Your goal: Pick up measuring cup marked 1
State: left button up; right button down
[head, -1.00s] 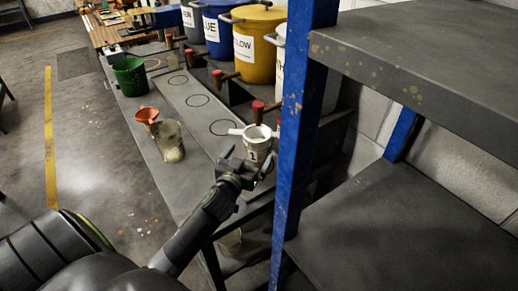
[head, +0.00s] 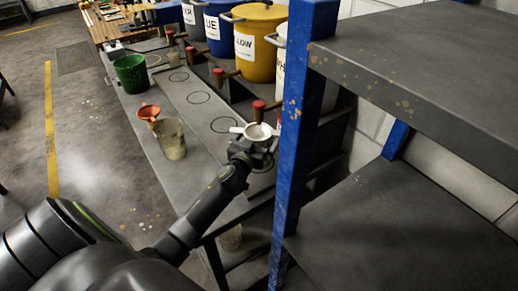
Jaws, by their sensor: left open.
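A white measuring cup (head: 259,131) with small side handles stands on the bench beside the blue post, below a red-handled tap. Its marking cannot be read now, as my gripper hides most of its body. My left gripper (head: 252,150) is open and right at the near side of the cup; I cannot tell whether its fingers are around the cup or just in front of it. My right gripper does not show.
A blue shelf post (head: 300,120) stands close right of the cup. A cloudy clear cup (head: 171,138), an orange funnel (head: 149,111) and a green bucket (head: 130,74) stand to the left. A yellow paint bucket (head: 257,45) stands behind. Bare bench lies between.

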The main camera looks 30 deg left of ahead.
pick_arm(q)
jog(key=c, duration=1.4)
jog(key=shift+r, duration=0.1)
jog(key=shift+c, duration=0.7)
